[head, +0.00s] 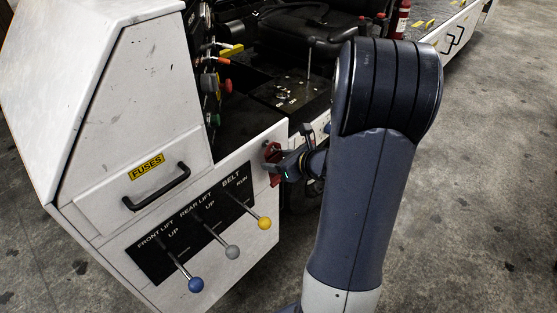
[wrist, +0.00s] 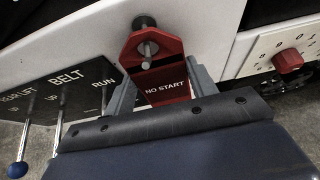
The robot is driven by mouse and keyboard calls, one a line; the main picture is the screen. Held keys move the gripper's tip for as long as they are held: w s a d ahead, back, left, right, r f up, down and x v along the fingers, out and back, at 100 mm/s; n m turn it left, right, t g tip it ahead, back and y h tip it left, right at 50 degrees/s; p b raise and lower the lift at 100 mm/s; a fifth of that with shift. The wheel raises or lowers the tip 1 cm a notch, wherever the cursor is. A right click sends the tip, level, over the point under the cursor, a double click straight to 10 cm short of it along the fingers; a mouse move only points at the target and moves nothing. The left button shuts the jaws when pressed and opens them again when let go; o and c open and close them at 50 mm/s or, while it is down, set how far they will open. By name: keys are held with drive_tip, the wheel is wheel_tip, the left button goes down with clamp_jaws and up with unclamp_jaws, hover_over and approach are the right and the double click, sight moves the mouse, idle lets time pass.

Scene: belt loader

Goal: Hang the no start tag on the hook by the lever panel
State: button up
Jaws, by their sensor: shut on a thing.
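The red no start tag (wrist: 165,84) is held between the fingers of my gripper (wrist: 162,92) in the wrist view, with its lettering facing the camera. A metal hook peg (wrist: 147,48) shows at the hole in the tag's upper end, with a dark round base behind it. The peg appears to pass through the hole, but I cannot tell how far on the tag sits. In the head view the tag (head: 272,163) is a small red shape at the panel's right edge, with my gripper (head: 283,165) at it. The lever panel (head: 152,262) is to its left.
Blue (head: 195,285), grey (head: 232,252) and yellow (head: 264,223) lever knobs stick out left of my gripper. A fuses drawer handle (head: 157,188) is above them. A red knob (wrist: 288,61) on a numbered dial is right of the tag.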

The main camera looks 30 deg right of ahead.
drive_tip(key=o, duration=1)
drive_tip(key=shift+o, duration=0.2)
drive_tip(key=shift+r, duration=0.1)
drive_tip(key=p+v, duration=0.1)
drive_tip(key=v, duration=0.9)
drive_tip(key=shift+s+p, duration=0.35)
drive_tip(key=shift+p, duration=0.05)
drive_tip(key=shift+d+r, duration=0.1)
